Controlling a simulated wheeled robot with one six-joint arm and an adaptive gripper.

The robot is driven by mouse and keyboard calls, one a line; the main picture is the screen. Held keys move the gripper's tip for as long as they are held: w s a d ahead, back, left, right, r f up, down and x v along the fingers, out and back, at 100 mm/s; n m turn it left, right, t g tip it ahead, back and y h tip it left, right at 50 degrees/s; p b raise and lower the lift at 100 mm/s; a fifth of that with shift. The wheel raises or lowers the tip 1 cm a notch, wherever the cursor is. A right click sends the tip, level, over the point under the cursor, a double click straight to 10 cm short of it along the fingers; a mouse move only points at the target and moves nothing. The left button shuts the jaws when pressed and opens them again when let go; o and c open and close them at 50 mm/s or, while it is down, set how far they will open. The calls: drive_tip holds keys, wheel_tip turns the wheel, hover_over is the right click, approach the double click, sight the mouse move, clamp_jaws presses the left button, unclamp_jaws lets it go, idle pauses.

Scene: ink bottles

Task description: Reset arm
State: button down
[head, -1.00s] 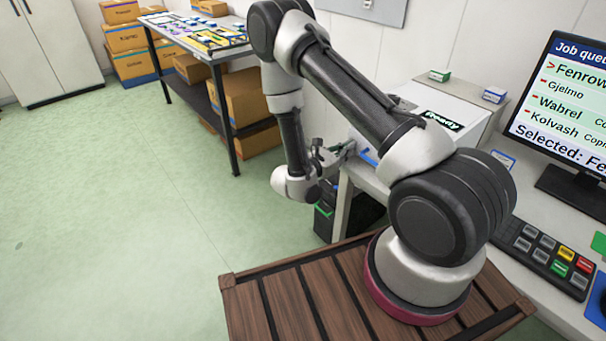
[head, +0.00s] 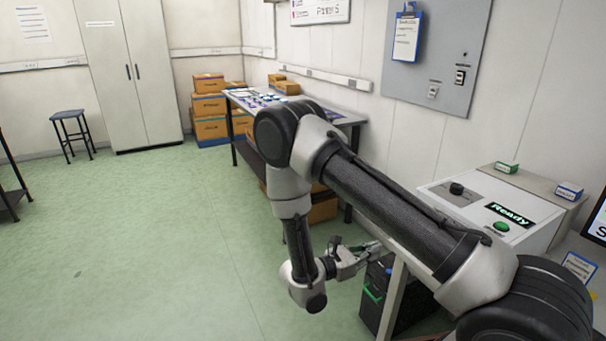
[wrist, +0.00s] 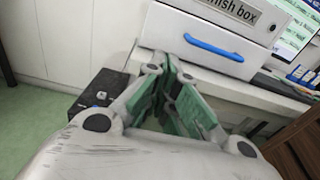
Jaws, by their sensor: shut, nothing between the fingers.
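My arm reaches out from the lower right of the head view and bends down at the elbow. My gripper (head: 362,256) is at its end, beside the edge of the white bench that carries the machine. In the wrist view the gripper fingers (wrist: 166,88) with green pads come together at the tips, with nothing between them. They point toward a white box (wrist: 190,36) with a blue handle (wrist: 213,47) and a label partly reading "nish box". The fingers look apart from the handle.
A white machine (head: 500,215) with a "Ready" display and green button stands on the bench. A dark bin (head: 385,300) is under it. A table (head: 335,118) with small items and cardboard boxes (head: 209,105) stand farther back. Open green floor (head: 150,240) lies to the left.

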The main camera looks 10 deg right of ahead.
drive_tip(key=s+d+r+m+g+y, duration=0.4)
drive_tip(key=s+r+m+g, duration=0.45)
drive_tip(key=s+g, duration=0.2)
drive_tip(key=s+d+r+m+t+y, duration=0.1)
drive_tip(key=s+r+m+t+y, duration=0.2)
drive_tip(key=r, duration=0.5)
drive_tip(key=s+d+r+m+t+y, duration=0.1)
drive_tip(key=s+r+m+t+y, duration=0.2)
drive_tip(key=r, duration=0.5)
drive_tip(key=s+d+r+m+t+y, duration=0.1)
drive_tip(key=s+r+m+t+y, duration=0.2)
drive_tip(key=s+r+m+y, duration=0.2)
wheel_tip(320, 180, up, 4)
drive_tip(key=shift+s+d+f+m+y, duration=0.1)
drive_tip(key=shift+s+d+m+y, duration=0.25)
drive_tip(key=shift+m+y, duration=0.8)
